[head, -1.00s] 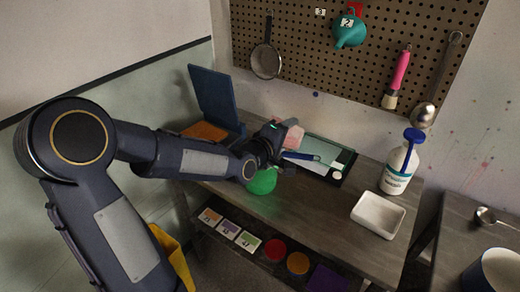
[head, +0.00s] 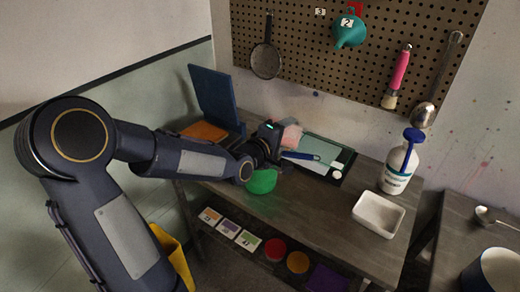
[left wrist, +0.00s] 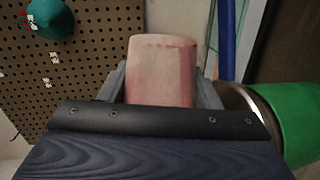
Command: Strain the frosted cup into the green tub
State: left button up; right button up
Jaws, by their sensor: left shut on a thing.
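The frosted cup (head: 291,136), pale pink with redder streaks, is held in my left gripper (head: 279,136) over the back of the bench. In the left wrist view the cup (left wrist: 160,72) sits between the two grey fingers, which are shut on its sides. Its contents cannot be seen. The green tub (head: 262,182) stands on the bench just below and in front of the gripper, partly hidden by my wrist. The tub (left wrist: 288,112) also shows at the right of the left wrist view, with a pale curved rim beside it. A round strainer (head: 266,60) hangs on the pegboard. My right gripper is out of view.
A blue panel (head: 214,99) stands upright at the bench's left. A green tray (head: 322,150) with a blue-handled tool lies right of the gripper. A white bottle (head: 398,168) and white dish (head: 378,214) stand further right. The bench front between tub and dish is clear.

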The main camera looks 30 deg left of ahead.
pick_arm(q)
jog(key=shift+a+r+n, duration=0.1)
jog(key=shift+r+n, duration=0.1)
jog(key=shift+n, duration=0.2)
dwell(0.7)
